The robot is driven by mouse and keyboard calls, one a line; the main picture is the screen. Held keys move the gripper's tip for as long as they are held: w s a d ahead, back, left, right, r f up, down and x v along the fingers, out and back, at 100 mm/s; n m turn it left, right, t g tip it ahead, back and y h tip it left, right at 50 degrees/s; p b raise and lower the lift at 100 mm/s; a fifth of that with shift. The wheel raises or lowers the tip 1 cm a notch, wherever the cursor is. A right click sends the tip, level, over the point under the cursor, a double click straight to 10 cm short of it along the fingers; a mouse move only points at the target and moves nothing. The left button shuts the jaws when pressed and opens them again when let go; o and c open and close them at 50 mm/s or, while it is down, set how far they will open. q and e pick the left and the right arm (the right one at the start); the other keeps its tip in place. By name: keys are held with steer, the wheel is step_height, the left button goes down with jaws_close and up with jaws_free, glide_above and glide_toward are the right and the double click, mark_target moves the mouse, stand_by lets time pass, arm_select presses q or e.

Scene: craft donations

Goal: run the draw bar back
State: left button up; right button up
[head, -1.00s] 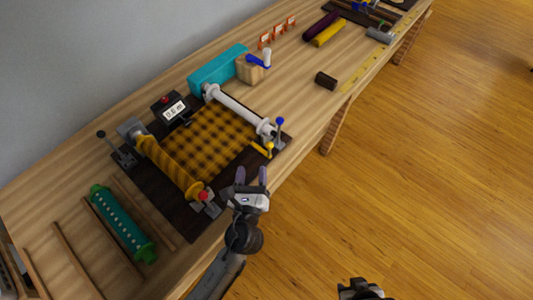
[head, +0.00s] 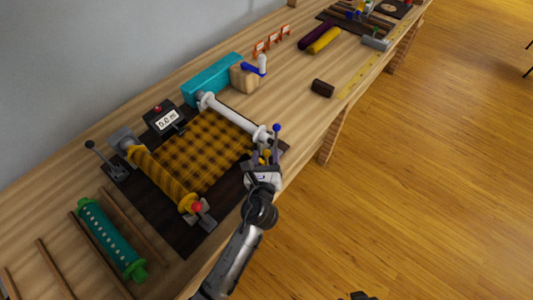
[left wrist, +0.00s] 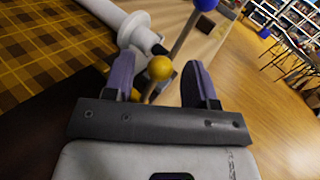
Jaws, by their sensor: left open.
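A white bar (head: 235,117) with round end flanges lies at the far edge of a yellow-and-black plaid cloth (head: 203,150). The cloth runs to a yellow cloth roll (head: 163,178) with a red knob. At the bar's near end stand a blue-knobbed lever (head: 277,129) and a lower yellow knob (left wrist: 159,68). My left gripper (head: 264,160) is open at that corner. In the left wrist view its purple fingers (left wrist: 160,82) stand on either side of the yellow knob; contact cannot be told. My right gripper's fingers do not show.
A small black display (head: 166,120), a teal box (head: 212,80) and a wooden block with a crank (head: 246,77) stand behind the bar. A green roller (head: 111,240) lies front left. A dark cylinder (head: 322,88) lies on the bench to the right.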

arm_select(q)
steer(key=shift+w+d, duration=0.1)
steer(key=shift+w, duration=0.75)
jaws_close()
